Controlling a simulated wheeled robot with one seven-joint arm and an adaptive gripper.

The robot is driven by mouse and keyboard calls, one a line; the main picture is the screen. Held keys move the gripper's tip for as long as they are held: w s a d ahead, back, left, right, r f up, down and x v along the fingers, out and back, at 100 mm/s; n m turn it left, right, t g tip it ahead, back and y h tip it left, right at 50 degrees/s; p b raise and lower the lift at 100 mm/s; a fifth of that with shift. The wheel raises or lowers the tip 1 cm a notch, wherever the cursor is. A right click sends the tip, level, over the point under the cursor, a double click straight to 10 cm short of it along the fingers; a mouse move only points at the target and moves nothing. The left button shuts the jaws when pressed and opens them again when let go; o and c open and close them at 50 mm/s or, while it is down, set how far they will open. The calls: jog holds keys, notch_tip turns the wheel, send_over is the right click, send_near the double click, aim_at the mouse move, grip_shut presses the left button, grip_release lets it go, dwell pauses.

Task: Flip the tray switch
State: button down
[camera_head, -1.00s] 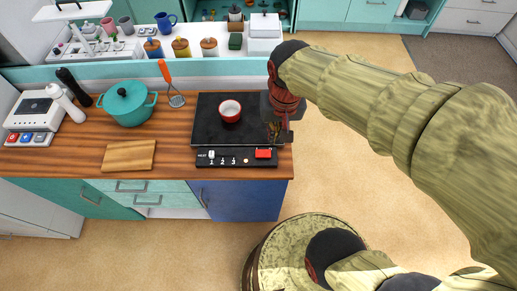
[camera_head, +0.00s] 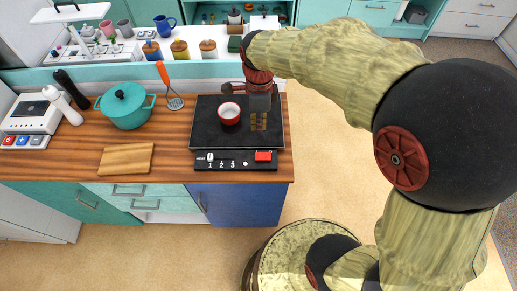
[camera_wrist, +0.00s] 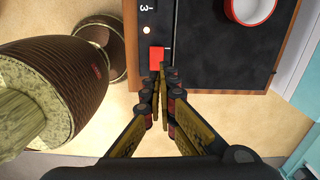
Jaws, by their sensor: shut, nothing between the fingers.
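The black tray (camera_head: 208,128) lies on the wooden counter, with a control strip (camera_head: 225,166) along its front edge. The red switch (camera_head: 263,156) sits at the right end of that strip, beside a small indicator light. My gripper (camera_head: 258,124) points down over the right part of the tray, behind the switch in the head view. In the wrist view my gripper (camera_wrist: 162,72) is shut and empty, its fingertips appearing close to the red switch (camera_wrist: 156,56). I cannot tell whether they touch it. A white slider (camera_head: 210,156) is at the strip's left end.
A red and white bowl (camera_head: 229,113) stands on the tray just left of my gripper. A teal pot (camera_head: 125,105), a cutting board (camera_head: 126,158) and an orange-handled spatula (camera_head: 168,84) are further left. The counter's right edge is close; beyond it is open floor.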

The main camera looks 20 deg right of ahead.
aim_at(258, 154)
jog(key=shift+m, duration=0.4)
notch_tip(258, 154, down, 14)
jog(key=b, duration=0.5)
dwell(0.4)
